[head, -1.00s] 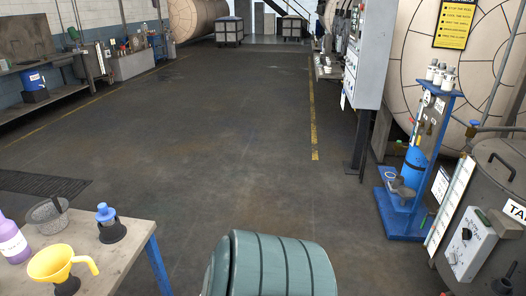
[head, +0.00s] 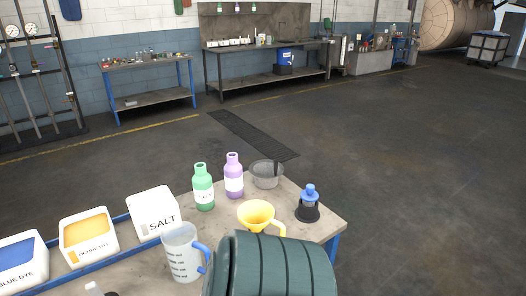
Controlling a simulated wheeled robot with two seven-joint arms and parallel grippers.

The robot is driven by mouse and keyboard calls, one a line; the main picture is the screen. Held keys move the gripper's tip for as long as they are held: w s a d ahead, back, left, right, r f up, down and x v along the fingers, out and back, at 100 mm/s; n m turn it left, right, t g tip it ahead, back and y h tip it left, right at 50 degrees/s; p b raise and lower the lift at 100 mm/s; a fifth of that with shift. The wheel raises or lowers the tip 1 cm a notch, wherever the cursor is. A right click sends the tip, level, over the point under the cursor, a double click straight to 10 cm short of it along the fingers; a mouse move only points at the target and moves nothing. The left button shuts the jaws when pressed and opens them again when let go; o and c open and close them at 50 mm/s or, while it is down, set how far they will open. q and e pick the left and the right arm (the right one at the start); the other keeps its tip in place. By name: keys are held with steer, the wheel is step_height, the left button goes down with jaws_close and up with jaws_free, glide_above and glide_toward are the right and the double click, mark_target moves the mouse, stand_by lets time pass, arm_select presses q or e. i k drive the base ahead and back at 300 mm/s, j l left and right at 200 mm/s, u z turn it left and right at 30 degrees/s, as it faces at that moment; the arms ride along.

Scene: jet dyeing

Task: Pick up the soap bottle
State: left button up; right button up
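A green bottle (head: 203,187) with a white label stands upright on the near worktable (head: 322,227). A purple bottle (head: 234,176) with a white label stands close to its right, a little farther back. The label lettering is too small to read surely, so I cannot tell from print which one is the soap. Both bottles are uncovered and nothing grips them. Neither of my grippers shows in the head view. A dark green ribbed form at the bottom centre hides the table's front part.
Around the bottles are a yellow funnel (head: 257,214), a grey mesh strainer (head: 267,176), a blue-topped black item (head: 309,205), a measuring jug (head: 181,254) and a salt bin (head: 153,213). Ochre (head: 88,236) and blue dye (head: 22,264) bins stand farther left. Floor behind is open.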

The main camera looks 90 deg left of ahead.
mark_target(202, 183)
steer(key=u, duration=3.25)
steer(key=i+l+u, duration=0.2)
steer(key=u, duration=0.2)
steer(key=i+l+u, duration=0.2)
steer(key=l+u, duration=0.15)
steer(key=i+l+u, duration=0.1)
steer(key=l+u, duration=0.3)
